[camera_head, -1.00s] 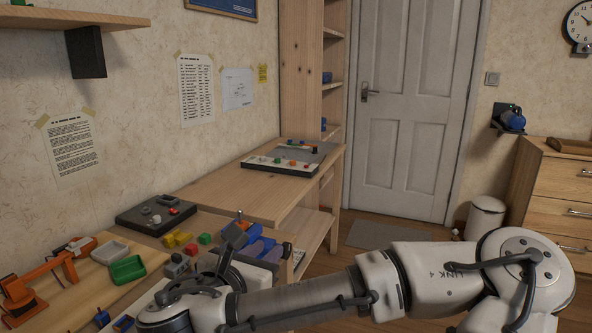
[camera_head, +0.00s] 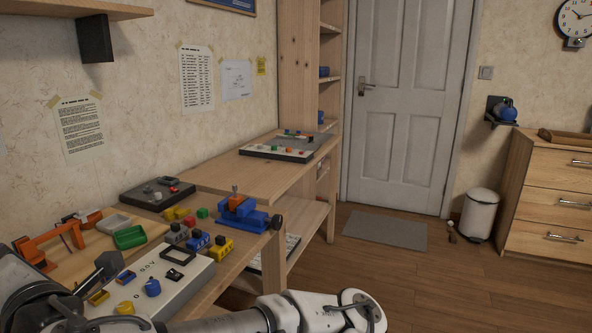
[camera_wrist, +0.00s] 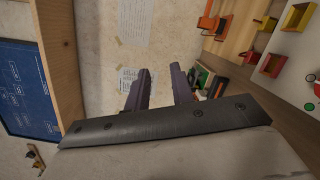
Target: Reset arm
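My gripper (camera_wrist: 161,76) shows two dark fingers standing apart in the wrist view, with no object visible between them. My arm (camera_head: 225,325) lies low along the bottom of the head view, with its wrist end at the bottom left, in front of the workbench. The fingers are hard to make out in the head view.
A shelf bracket (camera_head: 95,38) juts from the wall. The floor toward the door (camera_head: 405,110) is mostly clear.

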